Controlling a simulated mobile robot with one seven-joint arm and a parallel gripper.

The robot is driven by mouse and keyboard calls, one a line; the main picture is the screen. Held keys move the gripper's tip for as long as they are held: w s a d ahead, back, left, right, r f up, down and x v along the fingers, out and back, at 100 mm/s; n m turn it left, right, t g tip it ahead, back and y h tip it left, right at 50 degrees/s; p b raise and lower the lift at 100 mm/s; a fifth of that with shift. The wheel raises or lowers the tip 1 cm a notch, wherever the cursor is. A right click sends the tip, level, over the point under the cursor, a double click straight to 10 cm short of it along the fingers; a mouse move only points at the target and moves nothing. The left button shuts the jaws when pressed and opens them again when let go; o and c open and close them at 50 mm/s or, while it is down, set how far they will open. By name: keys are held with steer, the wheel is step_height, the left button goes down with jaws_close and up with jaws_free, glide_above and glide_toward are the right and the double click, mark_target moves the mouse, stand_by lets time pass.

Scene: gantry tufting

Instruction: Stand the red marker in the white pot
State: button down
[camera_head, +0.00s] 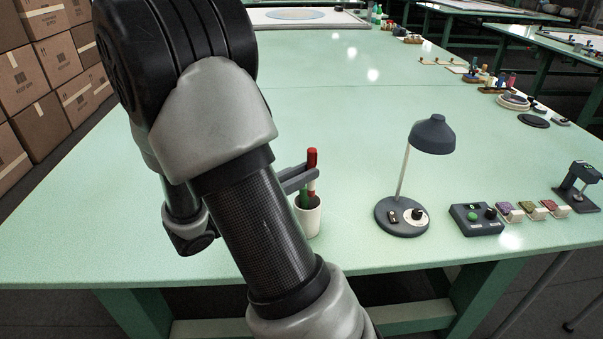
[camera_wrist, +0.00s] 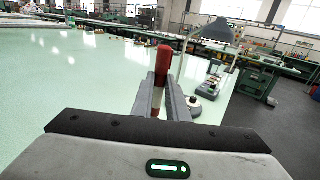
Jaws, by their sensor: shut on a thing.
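The red marker (camera_head: 312,159) has a red cap and a white body and stands close to upright. My gripper (camera_head: 298,178) is shut on it, reaching in from the left above the white pot (camera_head: 308,220). The marker's lower end shows at the pot's mouth; I cannot tell how deep it goes. In the wrist view the red marker (camera_wrist: 163,62) rises between my gripper's fingers (camera_wrist: 162,100). The pot is hidden in the wrist view.
A dark desk lamp (camera_head: 402,216) stands right of the pot. Beyond it are a control box (camera_head: 476,218) and several small coloured blocks (camera_head: 527,212). The green table (camera_head: 350,110) is clear behind the pot. The table's front edge lies just before it.

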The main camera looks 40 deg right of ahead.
mark_target(308, 193)
steer(key=shift+f+b, duration=1.85)
steer(key=shift+f, duration=1.2)
steer(key=c, duration=1.6)
jaws_free()
steer(key=shift+c, duration=0.2)
steer(key=shift+a, duration=0.1)
steer(key=s+a+p, duration=0.1)
steer(key=a+p, duration=0.1)
steer(key=a, duration=1.5)
steer(key=shift+r+p, duration=0.15)
steer(key=shift+p, duration=0.2)
steer(key=shift+s+a, duration=0.1)
steer(key=shift+a, duration=0.05)
